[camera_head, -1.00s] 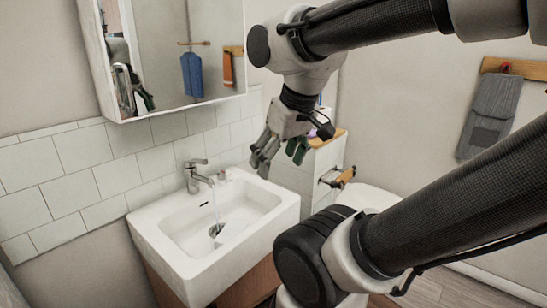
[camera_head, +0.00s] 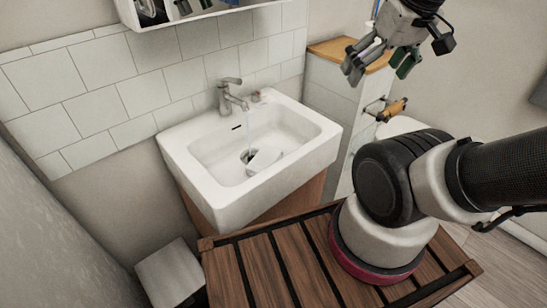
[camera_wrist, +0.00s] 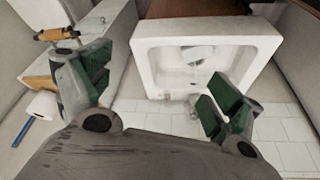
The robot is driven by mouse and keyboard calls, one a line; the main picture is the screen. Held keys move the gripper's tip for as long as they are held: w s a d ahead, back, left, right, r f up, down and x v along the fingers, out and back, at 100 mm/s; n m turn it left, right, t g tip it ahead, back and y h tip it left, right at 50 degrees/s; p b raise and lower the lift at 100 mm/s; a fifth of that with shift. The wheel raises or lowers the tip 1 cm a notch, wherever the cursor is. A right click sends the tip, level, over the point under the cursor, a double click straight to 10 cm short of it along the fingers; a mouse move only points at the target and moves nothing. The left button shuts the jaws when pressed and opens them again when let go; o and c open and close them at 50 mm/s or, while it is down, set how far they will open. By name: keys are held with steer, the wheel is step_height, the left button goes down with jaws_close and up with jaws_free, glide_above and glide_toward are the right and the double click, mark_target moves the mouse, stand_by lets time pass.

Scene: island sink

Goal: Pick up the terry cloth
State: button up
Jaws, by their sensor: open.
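My gripper (camera_head: 380,60) is open and empty in the upper right of the head view, above the wooden-topped ledge and right of the sink. In the wrist view its green-padded fingers (camera_wrist: 160,95) are spread wide, with nothing between them. A dark grey hanging cloth (camera_head: 541,93) shows only as a sliver at the right edge of the head view; most of it is cut off. I cannot tell from this sliver whether it is the terry cloth. No cloth is recognisable in the wrist view.
The white sink (camera_head: 190,165) has a running tap (camera_head: 229,95) and a pale object (camera_head: 263,160) in its basin. Right of it are a tiled ledge (camera_head: 350,52) and a paper holder (camera_head: 386,108). A mirror cabinet (camera_head: 190,14) hangs above. A grey bin (camera_head: 168,272) stands lower left.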

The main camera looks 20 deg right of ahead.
steer(key=n+g, duration=0.4)
steer(key=n, duration=2.2)
glide_above(271, 151)
step_height(271, 151, down, 27)
steer(key=shift+s+r, duration=0.1)
steer(key=shift+f+n, duration=0.3)
steer(key=shift+n, duration=0.1)
step_height(271, 151, down, 8)
steer(key=shift+r, duration=0.15)
steer(key=c, duration=1.2)
